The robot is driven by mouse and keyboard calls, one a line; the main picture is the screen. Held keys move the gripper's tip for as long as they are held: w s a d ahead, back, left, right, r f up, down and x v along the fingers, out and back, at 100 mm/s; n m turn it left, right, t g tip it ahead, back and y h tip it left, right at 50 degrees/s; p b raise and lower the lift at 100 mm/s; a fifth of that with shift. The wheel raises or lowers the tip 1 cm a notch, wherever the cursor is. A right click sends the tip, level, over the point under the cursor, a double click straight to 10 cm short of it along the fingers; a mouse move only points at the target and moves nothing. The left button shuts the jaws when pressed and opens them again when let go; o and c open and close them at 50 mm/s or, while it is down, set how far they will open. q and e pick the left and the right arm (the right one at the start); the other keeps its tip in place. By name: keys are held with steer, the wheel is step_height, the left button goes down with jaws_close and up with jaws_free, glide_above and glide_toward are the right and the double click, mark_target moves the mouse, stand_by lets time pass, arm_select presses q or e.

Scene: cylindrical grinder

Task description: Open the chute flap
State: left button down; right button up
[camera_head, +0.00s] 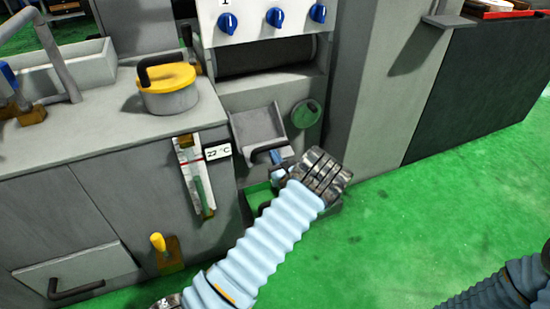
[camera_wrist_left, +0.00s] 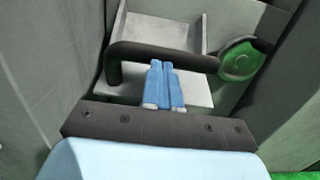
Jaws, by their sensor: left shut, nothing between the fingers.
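The chute (camera_head: 258,125) is a grey, sloped trough with raised side walls, set in the machine front below the blue knobs. Its flap (camera_wrist_left: 198,93) shows in the left wrist view as a pale grey plate at the trough's lower end. A black bar handle (camera_wrist_left: 140,49) crosses in front of it; the handle also shows in the head view (camera_head: 268,148). My left gripper (camera_head: 279,157) is shut and empty, its blue fingertips (camera_wrist_left: 161,66) right at the handle bar. I cannot tell whether they touch it. My left arm hides part of the area below.
A round green part (camera_wrist_left: 240,60) sits right of the chute. A green bin (camera_head: 259,195) with a dark handle is below. A thermometer panel (camera_head: 195,175) and a yellow-lidded pot (camera_head: 167,88) are at left. Green floor (camera_head: 430,205) is free at right.

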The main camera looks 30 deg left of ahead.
mark_target(273, 146)
arm_select(q)
steer(key=shift+w+a+r+p, duration=0.15)
steer(key=shift+a+r, duration=0.05)
steer(key=shift+r, duration=0.45)
steer(key=shift+w+a+r+p, duration=0.2)
steer(key=shift+r, duration=0.4)
steer(key=shift+w+a+r+p, duration=0.15)
steer(key=shift+a+r, duration=0.05)
steer(key=shift+r, duration=0.45)
